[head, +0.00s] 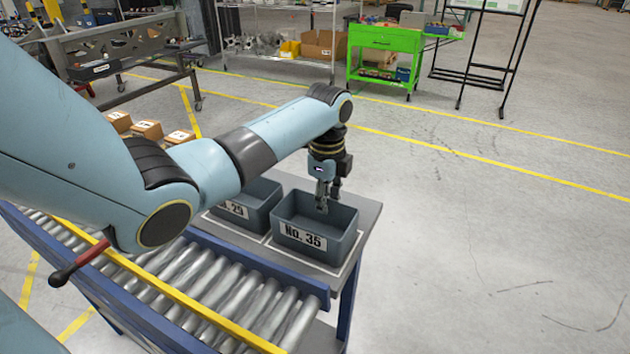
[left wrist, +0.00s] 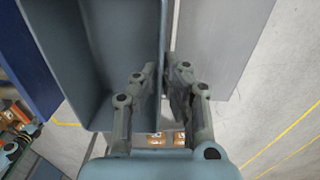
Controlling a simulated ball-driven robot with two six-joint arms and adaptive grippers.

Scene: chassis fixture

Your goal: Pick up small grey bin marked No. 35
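The small grey bin marked No. 35 (head: 303,238) stands upright and looks empty on a grey tabletop at the end of a roller conveyor. My left gripper (head: 328,198) points down at its far wall. In the left wrist view, the fingers (left wrist: 162,72) sit close on either side of the wall of the grey bin (left wrist: 118,55), one inside and one outside. Only a narrow gap shows between them; I cannot tell whether they press on the wall. My right gripper is not in view.
A second grey bin (head: 258,203), its label partly hidden by my left arm, stands close to the left. The roller conveyor (head: 225,295) with blue rails runs in front. A green cart (head: 383,50) and a shelf stand behind. The floor to the right is clear.

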